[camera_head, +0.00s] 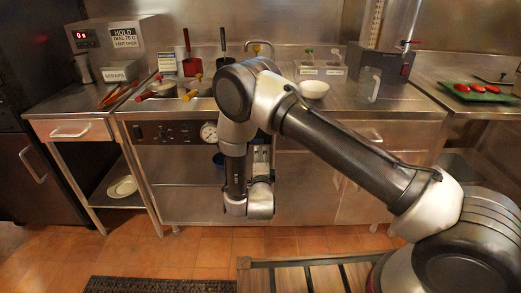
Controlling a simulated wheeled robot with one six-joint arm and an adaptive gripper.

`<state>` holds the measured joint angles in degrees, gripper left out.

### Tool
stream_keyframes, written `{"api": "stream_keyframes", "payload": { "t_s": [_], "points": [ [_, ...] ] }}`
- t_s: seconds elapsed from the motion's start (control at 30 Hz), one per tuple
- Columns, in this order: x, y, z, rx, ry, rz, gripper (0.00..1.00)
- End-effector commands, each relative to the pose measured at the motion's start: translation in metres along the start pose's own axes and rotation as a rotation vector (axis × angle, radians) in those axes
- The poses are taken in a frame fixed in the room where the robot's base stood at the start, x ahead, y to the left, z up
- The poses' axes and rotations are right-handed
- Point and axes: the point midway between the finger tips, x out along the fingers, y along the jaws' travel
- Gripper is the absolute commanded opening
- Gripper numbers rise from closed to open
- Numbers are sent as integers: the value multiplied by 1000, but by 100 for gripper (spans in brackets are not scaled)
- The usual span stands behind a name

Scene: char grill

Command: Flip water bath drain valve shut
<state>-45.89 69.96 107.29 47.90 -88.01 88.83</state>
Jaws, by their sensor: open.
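My arm reaches in from the right, and its wrist hangs in front of the counter. My gripper (262,157) is partly visible beside the wrist, in front of the steel counter; it is open, and I see nothing held in it. I cannot pick out the water bath drain valve for certain.
A round gauge (209,133) sits on the front panel. A slatted rack (325,277) stands in the foreground.

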Motion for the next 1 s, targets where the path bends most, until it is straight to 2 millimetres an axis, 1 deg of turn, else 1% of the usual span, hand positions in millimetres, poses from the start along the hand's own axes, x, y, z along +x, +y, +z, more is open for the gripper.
{"api": "stream_keyframes", "payload": {
  "t_s": [0.03, 0.1, 0.27, 0.4, 0.7, 0.8, 0.83, 0.87, 0.97, 1.0],
  "points": [
    [-10, 0, 1, -3, -3, 1, 41],
    [-22, 0, 1, -2, -3, 1, 41],
    [-36, 0, 0, -1, -1, 0, 41],
    [-39, 0, 0, 0, 0, 0, 41],
    [-39, 0, 0, 0, 0, 0, 41],
    [-39, 0, 0, -31, 0, 1, 41],
    [-39, 4, 0, -58, 0, 15, 41],
    [-39, 11, 0, -95, -1, 47, 41],
    [-43, 53, 4, -250, -53, 221, 41],
    [-50, 75, 6, -331, -95, 315, 41]
  ]
}}
